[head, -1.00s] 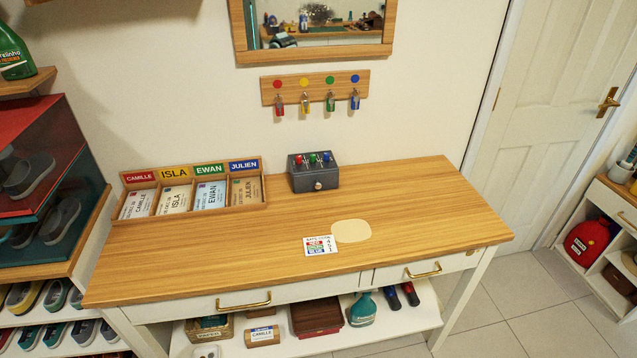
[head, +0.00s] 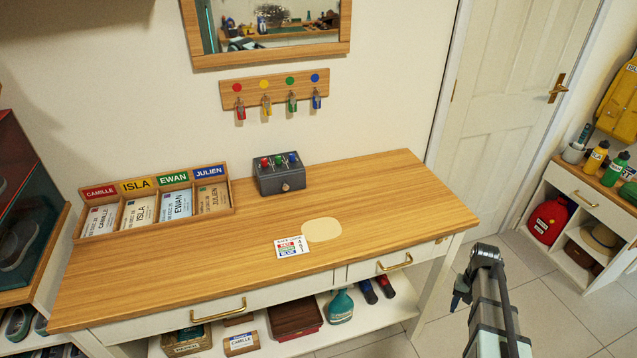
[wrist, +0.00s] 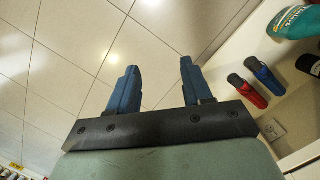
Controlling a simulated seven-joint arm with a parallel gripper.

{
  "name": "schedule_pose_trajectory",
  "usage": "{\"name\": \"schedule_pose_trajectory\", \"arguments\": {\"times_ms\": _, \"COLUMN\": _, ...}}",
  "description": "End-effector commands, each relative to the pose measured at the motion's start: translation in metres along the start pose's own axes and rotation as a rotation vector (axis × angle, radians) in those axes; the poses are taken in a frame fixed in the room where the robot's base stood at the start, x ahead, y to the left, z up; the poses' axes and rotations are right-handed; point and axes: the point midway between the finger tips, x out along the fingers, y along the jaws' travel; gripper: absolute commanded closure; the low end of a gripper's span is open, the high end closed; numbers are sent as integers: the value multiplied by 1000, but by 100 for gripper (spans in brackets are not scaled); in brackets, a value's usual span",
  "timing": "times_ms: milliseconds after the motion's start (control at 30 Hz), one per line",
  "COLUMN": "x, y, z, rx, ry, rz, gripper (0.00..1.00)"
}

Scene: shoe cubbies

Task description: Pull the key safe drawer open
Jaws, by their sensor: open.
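The key safe (head: 281,174) is a small dark grey box at the back of the wooden table, against the wall. Red, green and blue levers stand on its top, and a round knob (head: 286,187) is on its front. Its drawer looks closed. A card (head: 291,247) with coloured rows lies on the tabletop. My gripper (wrist: 158,72) is open in the wrist view, with two blue fingers apart and nothing between them. It is over the floor, beside the lower shelf and well away from the key safe. In the head view my arm is at the lower right.
A name-tag tray (head: 157,226) stands left of the key safe. Keys hang from a rack (head: 275,88) above it. Red (wrist: 248,92) and blue (wrist: 264,76) cylinders lie on the lower shelf near my gripper. The table's (head: 400,205) right part is clear. A cubby (head: 560,185) stands at right.

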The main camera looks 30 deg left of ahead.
Motion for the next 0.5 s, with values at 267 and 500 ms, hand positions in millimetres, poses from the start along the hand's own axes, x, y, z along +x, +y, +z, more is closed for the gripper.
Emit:
{"name": "schedule_pose_trajectory", "arguments": {"times_ms": 267, "x": -99, "y": -11, "z": -52, "rx": 0, "ry": 88, "rz": 1, "gripper": 50}}
{"name": "schedule_pose_trajectory", "arguments": {"times_ms": 500, "x": -180, "y": -19, "z": -79, "rx": 1, "ry": 152, "rz": 1, "gripper": 50}}
